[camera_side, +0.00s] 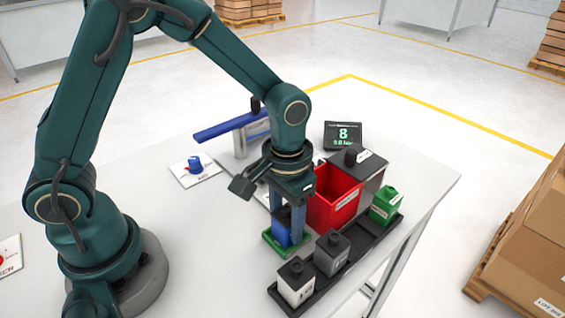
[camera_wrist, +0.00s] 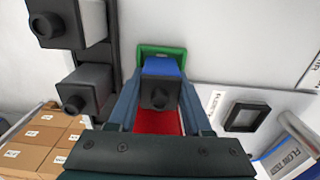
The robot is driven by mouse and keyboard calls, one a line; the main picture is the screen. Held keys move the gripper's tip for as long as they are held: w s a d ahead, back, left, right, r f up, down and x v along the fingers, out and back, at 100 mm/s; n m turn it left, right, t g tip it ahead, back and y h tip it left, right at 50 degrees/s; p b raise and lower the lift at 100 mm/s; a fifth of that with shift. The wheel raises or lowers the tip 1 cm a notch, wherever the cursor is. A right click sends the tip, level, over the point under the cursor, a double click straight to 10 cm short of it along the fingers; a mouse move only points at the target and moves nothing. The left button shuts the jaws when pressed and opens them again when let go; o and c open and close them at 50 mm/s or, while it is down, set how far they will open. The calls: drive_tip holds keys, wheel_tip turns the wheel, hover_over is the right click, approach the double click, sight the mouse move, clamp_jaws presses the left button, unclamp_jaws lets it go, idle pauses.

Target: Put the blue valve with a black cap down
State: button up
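The blue valve with a black cap (camera_side: 281,234) is between the fingers of my gripper (camera_side: 290,216), partly hidden by them. In the wrist view, its blue body (camera_wrist: 162,66) and black cap (camera_wrist: 159,93) show between the two fingers (camera_wrist: 160,97), which appear closed on its sides. The valve is upright at a green square tray (camera_side: 268,243), whose rim also shows around the valve's far side in the wrist view (camera_wrist: 160,49). I cannot tell whether its base touches the tray floor.
Right of my gripper stand a red bin (camera_side: 337,197) and a grey block with a black top (camera_side: 358,172). A black rack (camera_side: 375,241) holds white (camera_side: 296,282), grey (camera_side: 332,252) and green (camera_side: 384,204) pieces. A display (camera_side: 343,136) and a blue-handled stand (camera_side: 231,128) are behind.

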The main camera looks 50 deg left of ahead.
sight(287, 208)
drive_tip(key=o, duration=0.4)
wheel_tip(287, 208, up, 11)
drive_tip(key=shift+r, duration=0.65)
drive_tip(key=shift+s+a+r, duration=0.25)
drive_tip(key=shift+r, duration=0.05)
drive_tip(key=s+a+t, duration=0.2)
drive_tip(key=s, duration=0.1)
drive_tip(key=s+a+t, duration=0.1)
drive_tip(key=s+a, duration=0.1)
drive_tip(key=s, duration=0.1)
drive_tip(key=s+a+t, duration=0.2)
drive_tip(key=s, duration=0.1)
drive_tip(key=shift+s+a+r+t, duration=0.15)
drive_tip(key=shift+s+r+t, duration=0.15)
drive_tip(key=shift+r, duration=0.1)
